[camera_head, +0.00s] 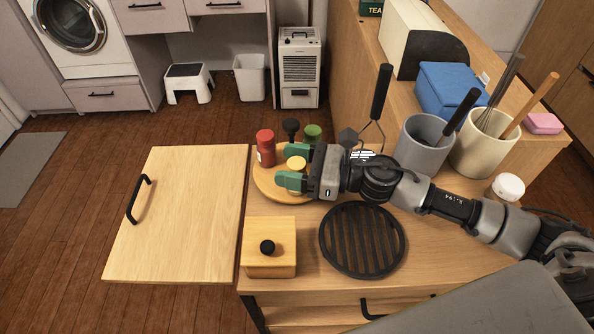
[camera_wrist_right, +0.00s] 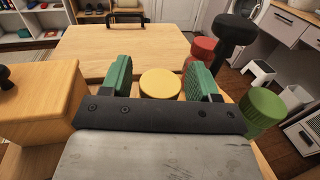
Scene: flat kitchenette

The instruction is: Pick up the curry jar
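A jar with a yellow lid (camera_head: 296,163), which I take to be the curry jar, stands on a round wooden tray (camera_head: 268,187) with other jars. Its label is hidden, so I cannot confirm its name. My right gripper (camera_head: 291,168) is open, with its green fingers on either side of this jar. In the right wrist view, the yellow lid (camera_wrist_right: 160,84) shows between the two fingertips (camera_wrist_right: 160,76), with gaps on both sides. The lower jar body is hidden by the gripper. My left gripper is not in view.
A red jar (camera_head: 265,147), a black-topped item (camera_head: 291,127) and a green-lidded jar (camera_head: 312,132) stand close by on the tray. A wooden box (camera_head: 270,258) and black trivet (camera_head: 362,240) are nearer. Utensil crocks (camera_head: 424,146) stand right. An open cabinet door (camera_head: 185,215) juts left.

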